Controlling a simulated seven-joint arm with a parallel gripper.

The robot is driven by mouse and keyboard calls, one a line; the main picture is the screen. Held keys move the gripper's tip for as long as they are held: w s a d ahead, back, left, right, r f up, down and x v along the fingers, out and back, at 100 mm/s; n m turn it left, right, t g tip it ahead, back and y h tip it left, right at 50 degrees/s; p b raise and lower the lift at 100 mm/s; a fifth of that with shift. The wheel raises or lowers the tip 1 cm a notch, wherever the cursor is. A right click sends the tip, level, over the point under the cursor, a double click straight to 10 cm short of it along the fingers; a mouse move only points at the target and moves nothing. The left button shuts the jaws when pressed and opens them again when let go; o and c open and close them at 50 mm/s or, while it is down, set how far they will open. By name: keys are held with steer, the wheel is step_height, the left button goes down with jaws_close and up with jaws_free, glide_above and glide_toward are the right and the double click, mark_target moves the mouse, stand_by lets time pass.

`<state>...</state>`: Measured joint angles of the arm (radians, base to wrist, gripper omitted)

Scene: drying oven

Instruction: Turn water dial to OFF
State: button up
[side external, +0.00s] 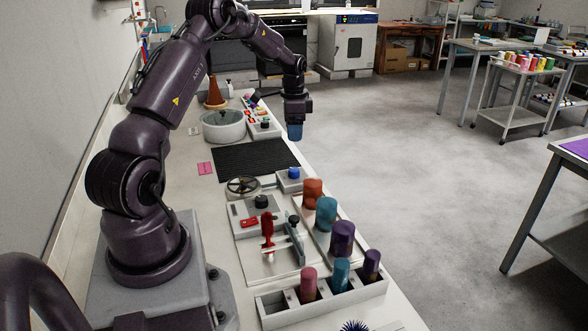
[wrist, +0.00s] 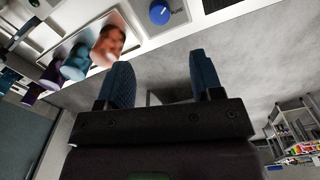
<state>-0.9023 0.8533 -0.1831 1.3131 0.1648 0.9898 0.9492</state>
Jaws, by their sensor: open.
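I cannot tell for sure which control is the water dial. One candidate is a dark round knob (side external: 261,201) on a grey panel with a red switch. Another dark knob (side external: 265,123) sits on a panel beside the white pot. My gripper (side external: 295,133) hangs above the bench's right edge, beyond the mat, and touches no control. Its blue fingers (wrist: 164,78) are apart and empty.
Orange, teal and purple cylinders stand on a tray (side external: 350,245) near the bench's right edge. A grey rack (side external: 270,308) holds more cylinders in front. A handwheel (side external: 242,186) and a red-handled clamp (side external: 267,230) are nearby. The black mat (side external: 250,160) is clear.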

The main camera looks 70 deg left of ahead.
mark_target(294, 169)
step_height(294, 169, down, 13)
steer(key=shift+r, duration=0.1)
stand_by(0.3)
steer(key=shift+c, duration=0.3)
steer(key=c, duration=0.9)
steer(key=shift+o, duration=0.2)
steer(key=shift+n, duration=0.3)
steer(key=n, duration=0.5)
steer(key=shift+n, duration=0.3)
steer(key=n, duration=0.5)
steer(key=shift+n, duration=0.4)
